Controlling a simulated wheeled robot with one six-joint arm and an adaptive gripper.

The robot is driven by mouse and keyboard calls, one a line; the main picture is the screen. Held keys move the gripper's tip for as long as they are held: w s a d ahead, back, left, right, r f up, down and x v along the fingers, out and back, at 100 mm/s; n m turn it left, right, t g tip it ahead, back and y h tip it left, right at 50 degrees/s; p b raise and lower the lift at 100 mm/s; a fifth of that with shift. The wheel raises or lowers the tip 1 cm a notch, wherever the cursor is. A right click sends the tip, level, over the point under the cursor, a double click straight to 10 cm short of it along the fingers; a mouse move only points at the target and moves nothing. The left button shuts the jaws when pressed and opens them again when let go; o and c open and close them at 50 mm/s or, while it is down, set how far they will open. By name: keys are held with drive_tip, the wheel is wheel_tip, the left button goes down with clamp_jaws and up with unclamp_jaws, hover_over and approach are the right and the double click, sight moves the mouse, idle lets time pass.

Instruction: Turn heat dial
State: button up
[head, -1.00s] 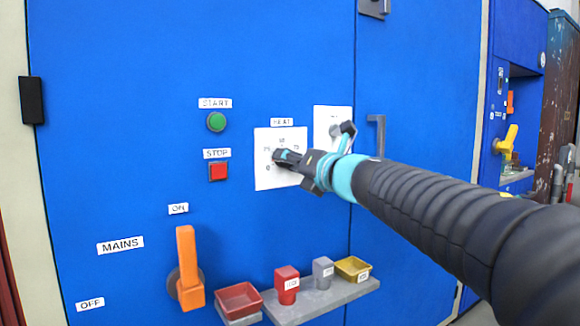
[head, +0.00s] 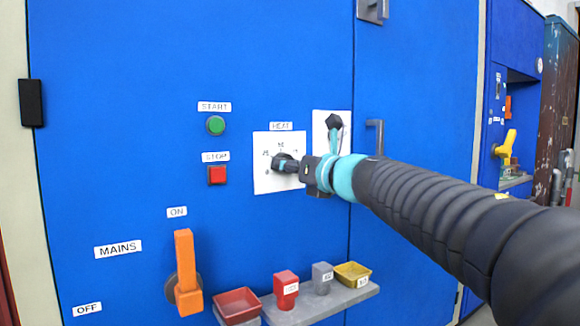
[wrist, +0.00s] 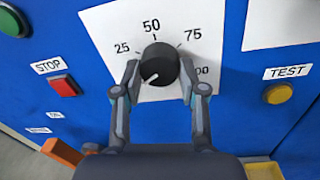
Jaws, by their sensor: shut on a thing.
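The heat dial (wrist: 160,66) is a round black knob on a white plate (wrist: 108,28) marked 25, 50, 75 and 100. Its white pointer line points to the lower left, below the 25 mark. My gripper (wrist: 160,64) is shut on the dial, with one finger on its left side and one on its right. In the head view, my gripper (head: 290,165) reaches the dial from the right and hides part of it. The white heat plate (head: 264,180) sits below the HEAT label (head: 281,126).
A green START button (head: 215,125) and red STOP button (head: 217,175) are left of the plate. An orange mains lever (head: 186,262) is lower left. A shelf (head: 330,298) with small containers is below. A yellow TEST button (wrist: 278,93) is to the right.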

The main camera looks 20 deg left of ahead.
drive_tip(key=o, duration=1.2)
drive_tip(key=shift+c, duration=0.2)
drive_tip(key=v, duration=1.2)
